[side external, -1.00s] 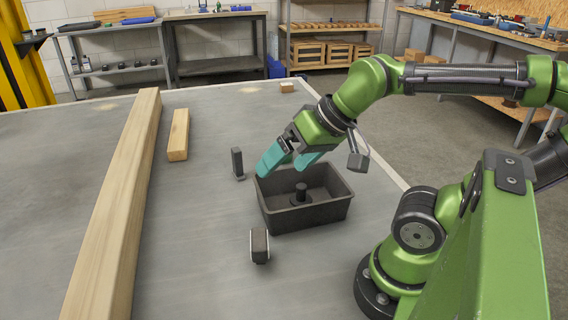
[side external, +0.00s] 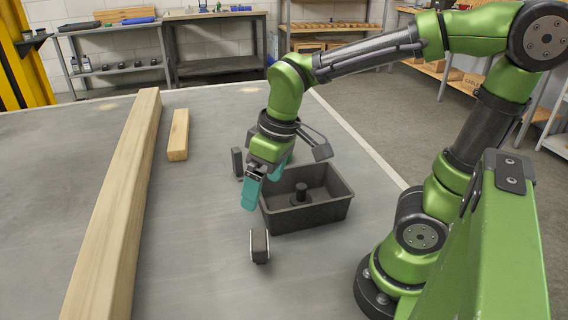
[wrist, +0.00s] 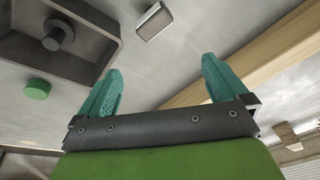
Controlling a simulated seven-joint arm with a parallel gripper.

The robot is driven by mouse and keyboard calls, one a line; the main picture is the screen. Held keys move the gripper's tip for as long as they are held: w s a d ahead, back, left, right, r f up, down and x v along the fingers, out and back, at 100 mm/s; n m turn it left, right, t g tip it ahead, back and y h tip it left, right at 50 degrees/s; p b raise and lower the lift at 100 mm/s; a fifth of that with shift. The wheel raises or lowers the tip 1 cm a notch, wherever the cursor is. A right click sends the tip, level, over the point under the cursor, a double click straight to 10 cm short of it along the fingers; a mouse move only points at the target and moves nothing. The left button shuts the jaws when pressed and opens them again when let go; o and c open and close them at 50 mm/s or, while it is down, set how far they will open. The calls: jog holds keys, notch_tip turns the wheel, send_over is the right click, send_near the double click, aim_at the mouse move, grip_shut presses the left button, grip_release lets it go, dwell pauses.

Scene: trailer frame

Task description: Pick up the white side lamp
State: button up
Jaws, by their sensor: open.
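A small dark block with a whitish edge (side external: 260,246) stands on the table in front of the black bin; I take it for the side lamp. In the wrist view it shows at the top centre (wrist: 154,20), ahead of the fingers and apart from them. A second dark block (side external: 237,161) stands behind the bin's left end, partly hidden by my gripper. My gripper (side external: 268,182) is open and empty, with teal fingers pointing down by the bin's left side. Both fingers also show apart in the wrist view (wrist: 162,68).
The black bin (side external: 322,212) has a dark post (side external: 301,193) inside. A long wooden beam (side external: 118,200) runs along the left, with a short wooden piece (side external: 178,135) beside it. A green round piece (wrist: 37,88) shows in the wrist view.

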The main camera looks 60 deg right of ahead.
aim_at(259, 238)
jog(key=f+n, duration=0.2)
jog(key=f, duration=0.2)
jog(key=f+n+g, duration=0.1)
jog(key=f+n, duration=0.1)
jog(key=f, duration=0.2)
jog(key=w+f+n+g+h, duration=0.1)
jog(key=f, duration=0.3)
jog(key=shift+w+f+n, duration=0.1)
jog(key=shift+f+n, duration=0.05)
jog(key=shift+n, duration=0.25)
jog(key=shift+w+a+f, duration=0.1)
jog(key=shift+a+f, duration=0.1)
jog(key=shift+f, duration=1.1)
jog(key=shift+w+a+f, duration=0.1)
jog(key=shift+a+f, duration=0.1)
jog(key=shift+f, duration=1.1)
jog(key=c, duration=1)
